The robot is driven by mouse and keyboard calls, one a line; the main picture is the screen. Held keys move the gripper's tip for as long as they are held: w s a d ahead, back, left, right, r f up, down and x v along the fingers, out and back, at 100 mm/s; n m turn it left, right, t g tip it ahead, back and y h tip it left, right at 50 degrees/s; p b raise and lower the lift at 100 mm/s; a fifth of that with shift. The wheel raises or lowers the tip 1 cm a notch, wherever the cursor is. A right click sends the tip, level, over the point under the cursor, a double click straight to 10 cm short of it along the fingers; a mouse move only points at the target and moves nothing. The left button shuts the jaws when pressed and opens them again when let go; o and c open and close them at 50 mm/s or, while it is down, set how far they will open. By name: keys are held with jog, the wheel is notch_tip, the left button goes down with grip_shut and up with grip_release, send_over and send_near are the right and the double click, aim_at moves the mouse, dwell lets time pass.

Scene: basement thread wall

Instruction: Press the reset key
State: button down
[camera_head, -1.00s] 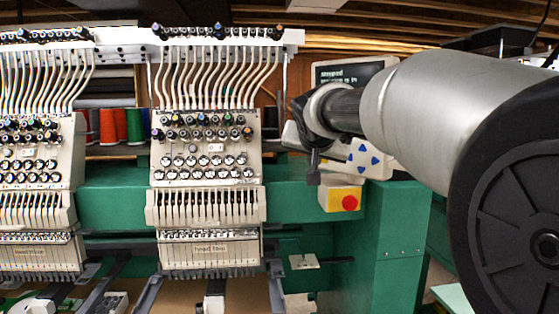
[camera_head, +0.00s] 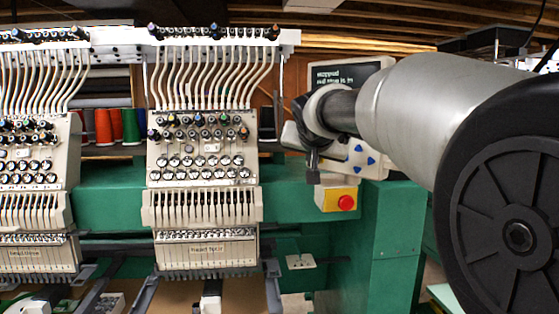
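The control panel (camera_head: 377,160) of the embroidery machine stands at the right, with a dark screen (camera_head: 335,74) at its top showing small pale text. Several blue arrow keys (camera_head: 361,158) show on its pale face. My arm comes in from the right and covers much of the panel's left and middle. I cannot pick out the reset key; it may be behind my arm. My gripper (camera_head: 313,176) is dark and points down in front of the panel's lower left. Whether it touches the panel, and whether its fingers are open, I cannot tell.
A red round button on a yellow box (camera_head: 338,199) sits just below the panel, close to my gripper. Sewing heads (camera_head: 205,165) with needles and thread tubes stand to the left. Thread cones (camera_head: 104,126) are behind. The green machine body (camera_head: 385,235) lies below.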

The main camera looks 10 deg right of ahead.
jog(key=shift+w+d, duration=0.25)
jog(key=shift+d, duration=0.05)
dwell(0.4)
dwell(0.3)
jog(key=shift+s+a+b, duration=0.6)
jog(key=shift+a+b, duration=0.05)
jog(key=shift+s+a+b, duration=0.8)
jog(key=shift+a+b, duration=0.1)
jog(key=shift+a, duration=0.1)
jog(key=shift+s+a+b, duration=0.8)
jog(key=shift+a+b, duration=0.05)
jog(key=shift+a, duration=0.1)
